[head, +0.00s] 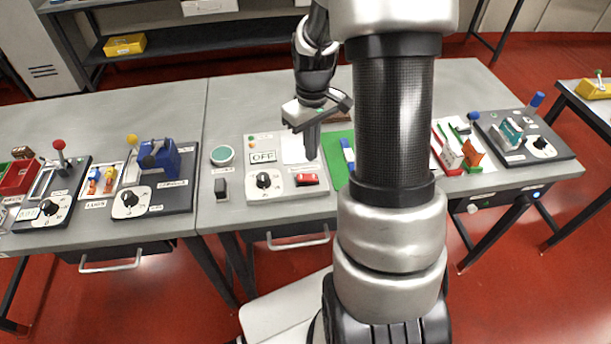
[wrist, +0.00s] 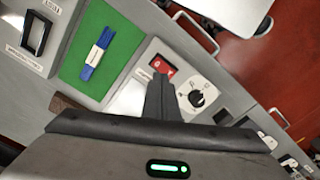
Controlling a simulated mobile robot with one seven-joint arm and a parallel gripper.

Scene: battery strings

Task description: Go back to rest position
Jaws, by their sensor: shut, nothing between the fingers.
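My gripper (head: 312,135) hangs above the middle of the workbench in the head view, pointing down over the grey control panel (head: 240,190). Its fingers are shut with nothing between them; they also show closed in the wrist view (wrist: 161,85). The panel carries a black rotary knob (head: 264,181), an OFF label (head: 262,156) and a red switch (head: 307,179). The red switch shows in the wrist view (wrist: 163,67) just beyond the fingertips. My fingers appear apart from the panel. My arm hides part of the bench to the right.
A green mat (wrist: 82,66) with a blue-and-white piece (wrist: 97,54) lies beside the panel. A lever station with a blue block (head: 160,160) stands to the left. Another station with a blue-tipped lever (head: 537,100) stands to the right. A yellow bin (head: 125,44) sits on the back shelf.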

